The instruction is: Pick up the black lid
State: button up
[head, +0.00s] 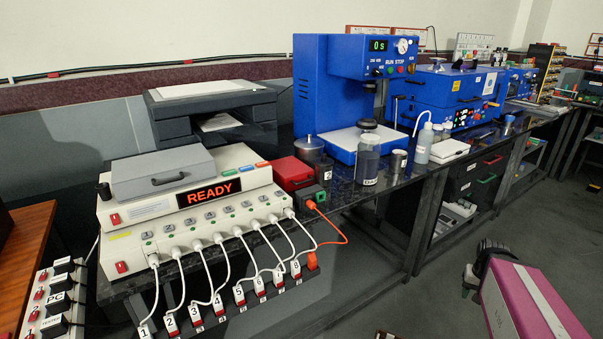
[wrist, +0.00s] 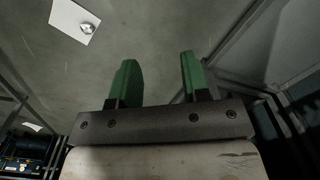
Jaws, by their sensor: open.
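I cannot tell for sure which thing is the black lid. A dark, round, lid-like piece (head: 368,124) shows in the head view, above a labelled grey jar (head: 367,166) at the front of the blue press. A small dark jar (head: 323,170) stands to its left, and its top is too small to make out. My gripper (wrist: 158,62) shows in the wrist view with its two green fingers apart and nothing between them. It faces a grey surface, away from the jars.
The dark bench carries a blue press (head: 312,85), a grey-white power unit (head: 190,222) with several white cables, a red box (head: 293,175), a metal pot (head: 308,147) and a white bottle (head: 424,142). An orange cable (head: 335,229) hangs over the front edge.

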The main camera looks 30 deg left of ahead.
aim_at(323, 161)
jog(key=u, duration=1.45)
jog(key=k+z, duration=0.15)
jog(key=z, duration=0.15)
